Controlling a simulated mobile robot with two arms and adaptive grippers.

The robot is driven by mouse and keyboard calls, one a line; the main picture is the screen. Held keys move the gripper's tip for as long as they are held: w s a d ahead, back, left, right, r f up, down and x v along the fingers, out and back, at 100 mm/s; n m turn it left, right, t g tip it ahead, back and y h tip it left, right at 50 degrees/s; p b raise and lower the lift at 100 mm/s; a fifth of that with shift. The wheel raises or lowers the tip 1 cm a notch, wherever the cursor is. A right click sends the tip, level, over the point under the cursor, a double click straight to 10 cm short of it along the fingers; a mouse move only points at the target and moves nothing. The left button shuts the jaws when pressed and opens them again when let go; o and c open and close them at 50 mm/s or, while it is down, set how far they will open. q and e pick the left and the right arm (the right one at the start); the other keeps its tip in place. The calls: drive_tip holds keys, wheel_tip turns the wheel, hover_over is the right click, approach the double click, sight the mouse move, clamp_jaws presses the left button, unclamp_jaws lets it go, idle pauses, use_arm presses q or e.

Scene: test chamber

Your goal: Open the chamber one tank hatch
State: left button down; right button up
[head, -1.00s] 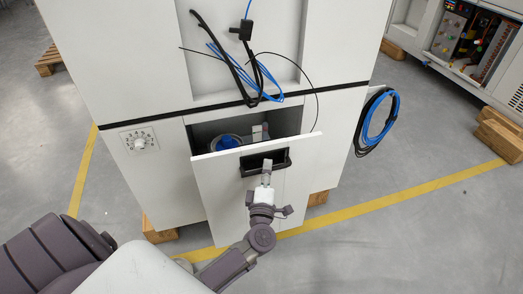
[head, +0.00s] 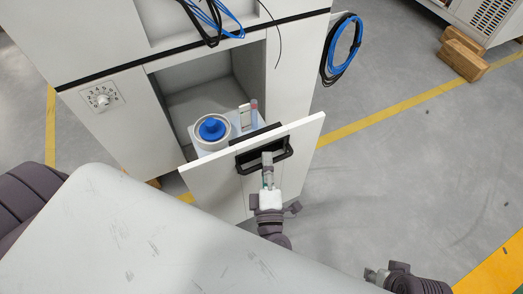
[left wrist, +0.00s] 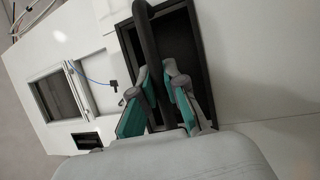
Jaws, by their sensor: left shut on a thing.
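The tank hatch (head: 212,190) is a white drawer-like front standing open from the white cabinet (head: 125,125), with the compartment behind it visible. Its black recessed handle (head: 284,152) is on the front's upper part. My left gripper (head: 267,158) is shut on the handle; in the left wrist view its teal-padded fingers (left wrist: 158,78) lie on both sides of the handle's bar (left wrist: 147,40). Behind the front is a round white tank (head: 203,145) with a blue cap (head: 212,129). What seems to be my right gripper (head: 377,275) is partly visible at bottom right, its jaws unclear.
A numbered dial (head: 102,98) is left of the opening. Blue and black cables (head: 342,50) hang on the cabinet's right side, others above the opening. Small tubes (head: 254,113) stand beside the tank. Wooden blocks (head: 462,58) lie at upper right. The grey floor at right is clear.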

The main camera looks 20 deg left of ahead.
use_arm(q)
drive_tip(key=shift+s+d, duration=0.15)
drive_tip(key=c, duration=1.2)
unclamp_jaws()
drive_tip(key=v, duration=0.7)
drive_tip(key=shift+s, duration=0.2)
drive_tip(key=shift+d+f, duration=0.1)
